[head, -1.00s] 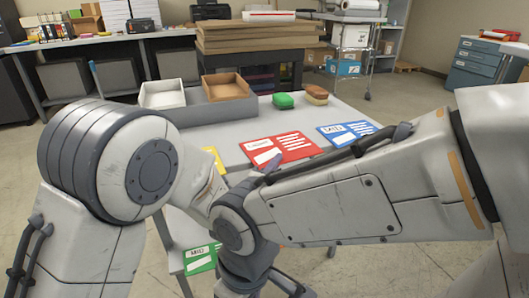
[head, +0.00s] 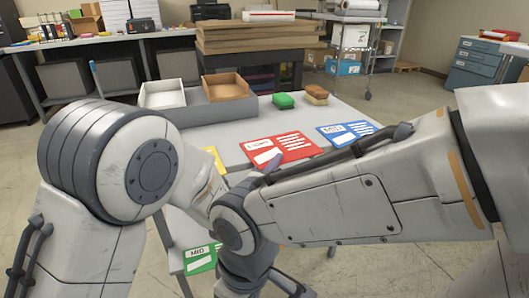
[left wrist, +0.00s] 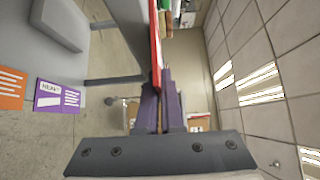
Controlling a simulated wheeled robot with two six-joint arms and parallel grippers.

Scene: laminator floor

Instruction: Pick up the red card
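The red card (head: 282,147) lies on the grey tabletop in the head view, with white text blocks, between a yellow card and a blue card. My own forearm covers part of its near side. In the left wrist view the red card (left wrist: 156,40) appears almost edge-on as a thin red strip beside the tabletop. Its near end runs between the two purple fingers of my left gripper (left wrist: 161,92). The fingers are close together with only a narrow gap, pressed about the card. In the head view the left fingers are mostly hidden behind my arm. My right gripper is out of view.
A blue card (head: 345,132) and a partly hidden yellow card (head: 213,158) flank the red one. A green card (head: 200,260) lies lower.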

